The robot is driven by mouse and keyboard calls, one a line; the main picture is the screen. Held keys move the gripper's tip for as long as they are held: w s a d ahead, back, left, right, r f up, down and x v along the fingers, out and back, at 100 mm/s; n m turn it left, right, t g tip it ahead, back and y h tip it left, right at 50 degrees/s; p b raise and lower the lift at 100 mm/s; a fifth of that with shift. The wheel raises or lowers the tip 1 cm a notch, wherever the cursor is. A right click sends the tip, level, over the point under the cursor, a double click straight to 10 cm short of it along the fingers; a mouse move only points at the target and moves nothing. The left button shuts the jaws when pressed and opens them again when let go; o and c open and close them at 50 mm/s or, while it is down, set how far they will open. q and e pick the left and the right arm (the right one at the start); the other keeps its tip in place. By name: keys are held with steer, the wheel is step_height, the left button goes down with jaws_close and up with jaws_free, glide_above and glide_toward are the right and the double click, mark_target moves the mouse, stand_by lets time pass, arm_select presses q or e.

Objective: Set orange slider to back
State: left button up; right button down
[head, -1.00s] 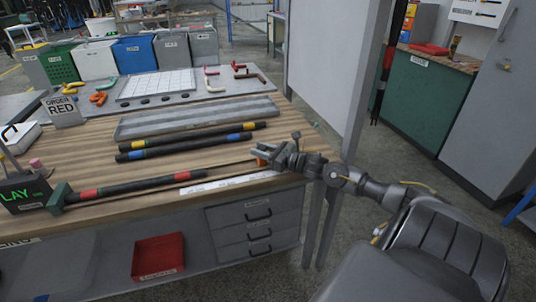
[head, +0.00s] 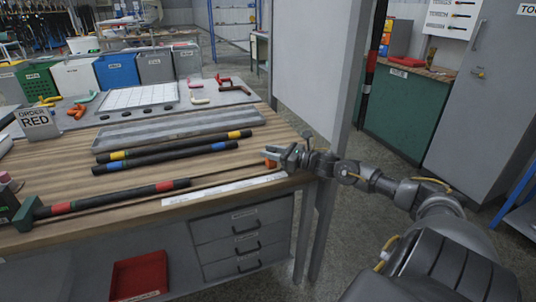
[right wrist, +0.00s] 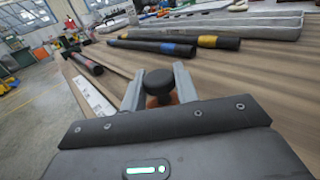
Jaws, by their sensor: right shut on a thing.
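The orange slider (head: 270,164) is at the right end of the workbench, beside the far end of a white scale strip (head: 225,190). My right gripper (head: 275,156) is shut on the slider's round black knob (right wrist: 158,82). In the right wrist view one finger stands on each side of the knob, and a little orange (right wrist: 152,102) shows below it. The fingers and palm hide most of the slider. My left gripper is not in view.
Black hoses with yellow (head: 117,155) and blue (head: 218,147) bands lie behind, near a long grey tray (head: 180,127). A red-banded hose (head: 100,201) lies left of the strip. A sign (head: 36,122) stands at far left. The floor right of the bench is clear.

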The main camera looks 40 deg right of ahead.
steer(key=shift+d, duration=0.25)
steer(key=c, duration=1.3)
jaws_free()
steer(key=shift+s+d, duration=0.1)
steer(key=shift+o, duration=1.1)
steer(key=shift+s, duration=0.15)
steer(key=shift+v, duration=2.05)
steer(key=p+v, duration=0.1)
steer(key=v, duration=0.3)
steer(key=shift+s+p, duration=0.4)
steer(key=shift+s, duration=0.05)
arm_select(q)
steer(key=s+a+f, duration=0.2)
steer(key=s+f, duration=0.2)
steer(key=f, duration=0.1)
arm_select(e)
steer(key=shift+v, duration=0.8)
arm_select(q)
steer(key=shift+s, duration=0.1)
arm_select(e)
steer(key=shift+f, duration=0.1)
